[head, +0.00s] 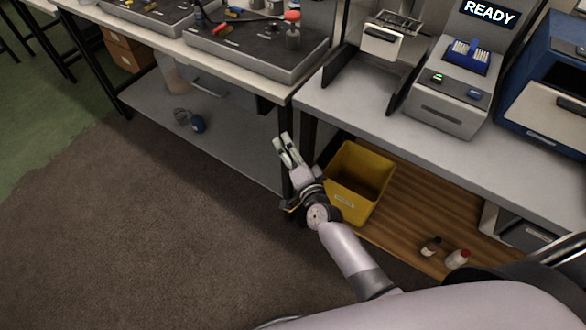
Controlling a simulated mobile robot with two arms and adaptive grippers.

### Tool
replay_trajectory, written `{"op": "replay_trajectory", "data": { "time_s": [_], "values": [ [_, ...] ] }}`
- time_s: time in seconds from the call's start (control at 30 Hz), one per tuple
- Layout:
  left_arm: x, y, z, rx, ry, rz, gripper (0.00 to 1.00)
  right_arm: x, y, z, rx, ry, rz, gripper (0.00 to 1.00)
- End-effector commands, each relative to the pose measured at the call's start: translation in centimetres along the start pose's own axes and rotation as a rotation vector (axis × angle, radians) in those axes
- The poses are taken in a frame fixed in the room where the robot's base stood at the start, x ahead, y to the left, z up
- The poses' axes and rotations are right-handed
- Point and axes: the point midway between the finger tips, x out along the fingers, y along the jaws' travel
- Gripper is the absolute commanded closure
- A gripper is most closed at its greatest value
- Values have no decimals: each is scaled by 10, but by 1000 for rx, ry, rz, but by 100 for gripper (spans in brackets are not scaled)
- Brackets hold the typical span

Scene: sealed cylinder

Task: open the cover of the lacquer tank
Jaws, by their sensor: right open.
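My right gripper (286,149) is open and empty. It hangs over the floor in front of a table leg, left of the yellow bin. I see nothing that is clearly marked as the lacquer tank, and I cannot tell whether it is in view. A blue machine (518,90) with a pale front panel stands at the right edge, cut off by the picture. A grey device (447,98) with a READY screen stands beside it on the bench. My left gripper is not in view.
A tool tray (245,58) lies on the left table. The brown floor (150,230) at left is clear.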

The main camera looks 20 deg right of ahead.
Motion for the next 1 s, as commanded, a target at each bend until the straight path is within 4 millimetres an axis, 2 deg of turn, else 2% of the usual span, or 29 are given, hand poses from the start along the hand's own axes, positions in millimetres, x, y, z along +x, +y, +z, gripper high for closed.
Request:
{"op": "replay_trajectory", "data": {
  "time_s": [0.2,0.4,0.77,1.0],
  "values": [
    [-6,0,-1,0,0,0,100,-12,32,19,-88,-63,67,13],
    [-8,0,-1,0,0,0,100,-19,48,28,-133,-97,99,13],
    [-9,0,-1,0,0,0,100,-21,52,31,-144,-104,106,13],
    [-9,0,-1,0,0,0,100,-20,50,29,-142,-100,103,29]
  ]
}}
